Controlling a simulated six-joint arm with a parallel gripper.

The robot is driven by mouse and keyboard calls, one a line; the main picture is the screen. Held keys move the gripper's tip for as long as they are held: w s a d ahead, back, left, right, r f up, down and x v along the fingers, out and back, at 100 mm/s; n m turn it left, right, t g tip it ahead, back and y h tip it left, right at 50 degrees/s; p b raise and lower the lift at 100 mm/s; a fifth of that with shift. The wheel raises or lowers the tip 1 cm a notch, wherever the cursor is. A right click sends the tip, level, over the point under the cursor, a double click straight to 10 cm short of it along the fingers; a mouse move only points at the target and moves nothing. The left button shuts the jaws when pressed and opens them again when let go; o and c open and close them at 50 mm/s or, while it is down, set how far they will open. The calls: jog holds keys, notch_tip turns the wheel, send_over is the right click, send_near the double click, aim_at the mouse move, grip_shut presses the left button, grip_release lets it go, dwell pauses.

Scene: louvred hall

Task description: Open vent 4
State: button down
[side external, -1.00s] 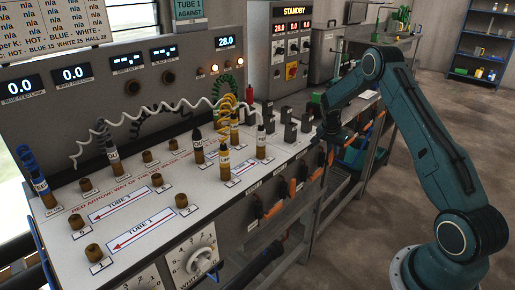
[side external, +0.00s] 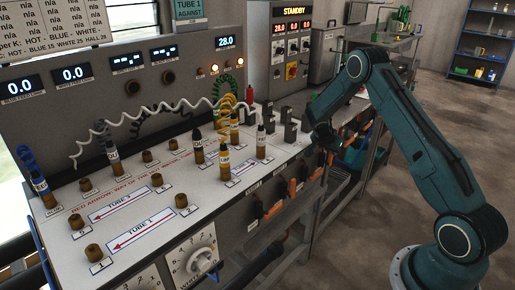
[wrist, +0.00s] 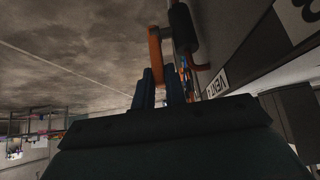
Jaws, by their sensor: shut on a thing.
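An orange vent lever (wrist: 155,48) shows in the wrist view, next to a black cylinder (wrist: 183,28). My gripper (wrist: 160,88) has its two dark fingers close together at the lever's near end, shut on it. A white label (wrist: 216,83) beside it reads VENT; its number is not clear to me. In the side external view my gripper (side external: 322,146) is low at the bench's front edge, and the arm hides its fingertips. Other orange levers (side external: 291,188) line the front face of the bench (side external: 235,220).
Several dark blocks (side external: 291,132) stand on the bench top just left of my gripper. Upright plugs with coiled cables (side external: 261,142) stand further left. A steel side table (side external: 375,110) is behind my arm. The floor to the right is clear.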

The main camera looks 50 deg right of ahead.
jog(key=c, duration=1.4)
grip_release()
jog(key=shift+c, duration=0.2)
jog(key=shift+a, duration=0.1)
jog(key=v, duration=1.3)
jog(key=shift+a+r, duration=0.2)
jog(key=shift+r, duration=0.15)
